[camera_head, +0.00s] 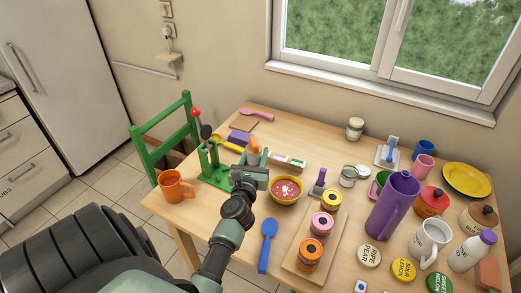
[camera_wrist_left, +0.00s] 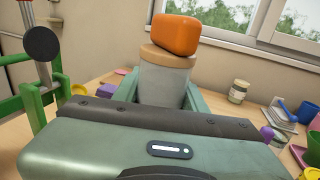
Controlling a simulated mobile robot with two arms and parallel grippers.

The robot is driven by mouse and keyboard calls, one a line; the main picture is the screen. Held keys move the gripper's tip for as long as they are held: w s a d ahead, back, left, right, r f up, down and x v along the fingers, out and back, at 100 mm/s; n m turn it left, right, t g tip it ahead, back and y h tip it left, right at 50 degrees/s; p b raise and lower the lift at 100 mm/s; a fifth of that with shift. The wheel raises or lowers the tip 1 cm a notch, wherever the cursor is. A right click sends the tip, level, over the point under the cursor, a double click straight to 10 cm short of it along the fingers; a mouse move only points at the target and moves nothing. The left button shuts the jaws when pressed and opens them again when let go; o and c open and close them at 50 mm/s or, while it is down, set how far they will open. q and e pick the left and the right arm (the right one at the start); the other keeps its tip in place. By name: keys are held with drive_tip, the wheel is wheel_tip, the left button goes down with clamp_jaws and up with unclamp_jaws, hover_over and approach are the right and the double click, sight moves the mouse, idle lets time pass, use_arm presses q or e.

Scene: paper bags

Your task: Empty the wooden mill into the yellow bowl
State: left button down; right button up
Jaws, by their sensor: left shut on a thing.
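The mill (camera_head: 254,144), with an orange-brown wooden top and a grey body, is between the fingers of my left gripper (camera_head: 256,158). In the left wrist view, the mill (camera_wrist_left: 166,78) stands nearly upright, top up, with the gripper fingers (camera_wrist_left: 163,92) on both sides of its body. Its lower part is hidden behind the gripper. The yellow bowl (camera_head: 285,203) stands on the table just right of my left gripper and holds something red with pale bits. The mill is beside the bowl, not over it. My right gripper is not in view.
A green stand (camera_head: 216,181) with a ladle and an orange mug (camera_head: 173,187) are left of the gripper. A blue spoon (camera_head: 268,245) lies in front. A board (camera_head: 296,264) with jars, a purple bottle (camera_head: 394,204) and several cups stand to the right.

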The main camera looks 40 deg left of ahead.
use_arm(q)
drive_tip(key=shift+s+a+r+p, duration=0.3)
drive_tip(key=shift+r+p, duration=0.25)
drive_tip(key=s+a+r+p, duration=0.3)
drive_tip(key=p, duration=0.1)
drive_tip(key=shift+s+a, duration=0.3)
drive_tip(key=shift+s, duration=0.1)
